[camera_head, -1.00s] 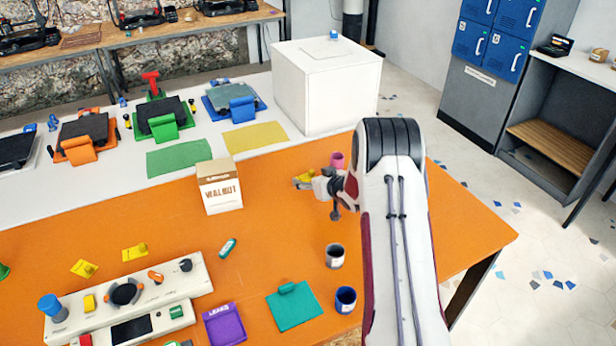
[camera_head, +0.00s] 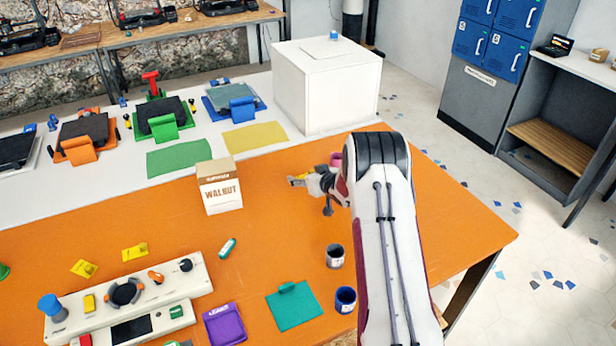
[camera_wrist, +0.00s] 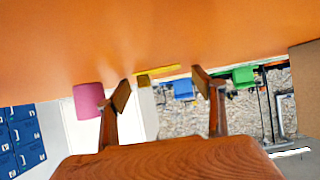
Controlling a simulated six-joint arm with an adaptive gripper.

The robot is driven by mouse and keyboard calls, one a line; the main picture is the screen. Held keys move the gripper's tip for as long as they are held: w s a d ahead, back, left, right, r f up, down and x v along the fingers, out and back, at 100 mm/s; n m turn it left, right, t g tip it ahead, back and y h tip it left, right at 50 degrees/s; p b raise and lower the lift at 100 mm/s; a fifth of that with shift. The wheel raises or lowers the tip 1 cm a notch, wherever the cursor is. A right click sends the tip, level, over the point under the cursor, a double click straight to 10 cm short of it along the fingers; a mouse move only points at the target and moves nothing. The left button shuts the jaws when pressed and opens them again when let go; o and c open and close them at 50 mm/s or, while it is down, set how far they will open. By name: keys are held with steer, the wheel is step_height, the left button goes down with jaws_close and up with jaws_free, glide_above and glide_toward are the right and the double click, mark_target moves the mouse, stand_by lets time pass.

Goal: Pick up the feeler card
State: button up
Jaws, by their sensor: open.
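My gripper (camera_head: 296,181) is low over the orange table, right of the walnut box. Its two tan fingers are apart in the wrist view (camera_wrist: 162,90), with nothing clearly held. A small yellow piece (camera_head: 303,177) shows at the fingertips in the head view, partly hidden by the gripper. It may be the feeler card, but I cannot tell. A thin yellow strip (camera_wrist: 157,70) shows between and beyond the fingers in the wrist view. Two flat yellow cards (camera_head: 84,268) (camera_head: 135,252) lie at the left front. No label identifies the feeler card.
The WALNUT box (camera_head: 219,187) stands left of my gripper. A pink cylinder (camera_wrist: 88,100) is close by on the other side. Two cups (camera_head: 335,256) (camera_head: 345,299) stand in front. A large white box (camera_head: 325,90) is behind. The table's middle is mostly clear.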

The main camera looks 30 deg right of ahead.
steer(key=c, duration=0.8)
steer(key=shift+c, duration=0.2)
steer(key=shift+r, duration=0.15)
step_height(320, 180, up, 10)
stand_by(0.3)
stand_by(0.4)
